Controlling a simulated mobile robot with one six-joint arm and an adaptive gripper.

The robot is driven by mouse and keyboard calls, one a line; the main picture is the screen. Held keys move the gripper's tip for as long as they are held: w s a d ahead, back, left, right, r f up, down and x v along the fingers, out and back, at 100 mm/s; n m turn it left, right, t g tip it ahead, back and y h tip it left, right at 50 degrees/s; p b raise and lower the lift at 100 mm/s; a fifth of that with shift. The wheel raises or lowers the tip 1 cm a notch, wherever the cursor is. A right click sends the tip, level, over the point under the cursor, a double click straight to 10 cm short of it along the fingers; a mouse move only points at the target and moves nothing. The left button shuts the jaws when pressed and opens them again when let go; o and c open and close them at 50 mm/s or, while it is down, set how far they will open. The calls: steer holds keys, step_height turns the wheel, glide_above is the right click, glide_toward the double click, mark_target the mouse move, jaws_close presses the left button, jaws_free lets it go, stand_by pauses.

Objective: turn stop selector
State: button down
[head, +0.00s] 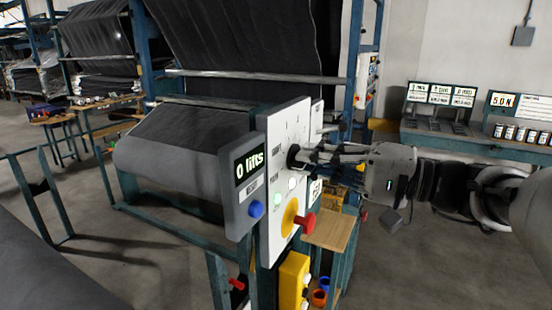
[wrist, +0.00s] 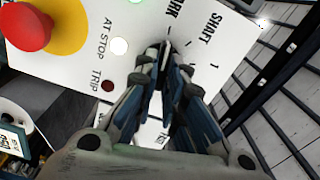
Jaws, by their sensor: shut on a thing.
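The stop selector (head: 292,156) is a dark knob on the upper part of a white control panel (head: 286,130). My gripper (head: 303,156) reaches in from the right and its fingers are closed on the knob. In the wrist view my gripper (wrist: 165,62) meets the panel (wrist: 150,18) beside a printed dial with tick marks and the words SHAFT and one ending in RK. The fingers hide most of the knob there, so I cannot tell which mark it points at.
A red mushroom button (head: 306,223) on a yellow plate sits below the knob. A grey counter box (head: 240,185) reading 0 lifts, with a blue button (head: 256,209), is left of the panel. A white lamp (wrist: 119,46) and dark red lamp (wrist: 108,86) lie near my fingers.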

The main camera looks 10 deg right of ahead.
steer(key=shift+m+p, duration=0.3)
steer(key=shift+p, duration=0.1)
steer(key=m+p, duration=1.1)
steer(key=p, duration=0.2)
steer(key=m+p, duration=1.2)
steer(key=p, duration=0.2)
steer(key=shift+s+a+f+p, duration=0.2)
steer(key=shift+p, duration=0.1)
steer(key=shift+f, duration=0.1)
steer(key=c, duration=1.7)
jaws_free()
